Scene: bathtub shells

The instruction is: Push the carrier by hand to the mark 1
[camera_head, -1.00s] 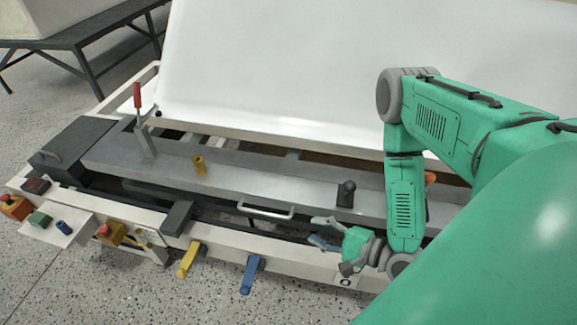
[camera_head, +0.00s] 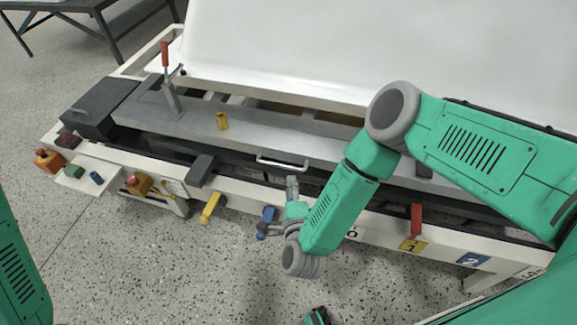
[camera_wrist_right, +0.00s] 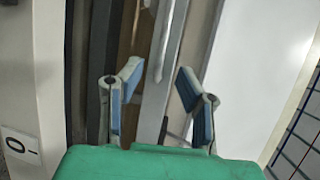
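The carrier (camera_head: 300,138) is a long grey plate on the bench with a pale bar handle (camera_head: 283,161) on its front side. Mark 1 (camera_head: 413,246) is a yellow label on the front rail, right of the handle, with a red lever (camera_head: 417,220) just above it. My right gripper (camera_head: 280,206) is in front of the handle and apart from it.
Mark 0 (camera_head: 351,233) and blue mark 2 (camera_head: 473,260) flank mark 1. A red-handled clamp (camera_head: 167,75) stands on the left. A white tub shell (camera_head: 290,45) lies behind. Floor in front is clear.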

